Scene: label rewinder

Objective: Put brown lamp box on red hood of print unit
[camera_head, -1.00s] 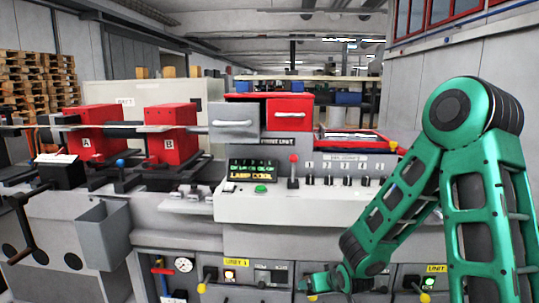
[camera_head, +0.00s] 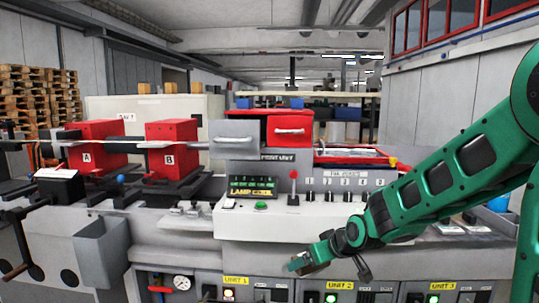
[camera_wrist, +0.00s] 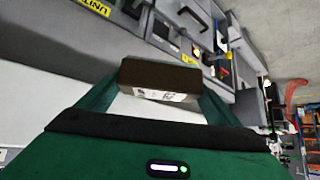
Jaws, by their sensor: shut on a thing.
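The brown lamp box (camera_wrist: 158,76) is a small dark brown block with a white printed label. In the wrist view it sits between the two fingers of my gripper, which is shut on it. In the head view my gripper (camera_head: 299,264) is low in front of the print unit's console, above the unit panels; the box cannot be made out there. The red hood (camera_head: 290,128) of the print unit has a pale handle on its front. It stands above the "PRINT UNIT" label, well above my gripper, right of a grey box with a handle.
The grey box (camera_head: 236,138) adjoins the hood. Red blocks A (camera_head: 96,148) and B (camera_head: 171,150) stand to the left. The console (camera_head: 290,222) has knobs and an upright red-topped lever (camera_head: 293,185). A red-rimmed tray (camera_head: 350,155) lies right of the hood.

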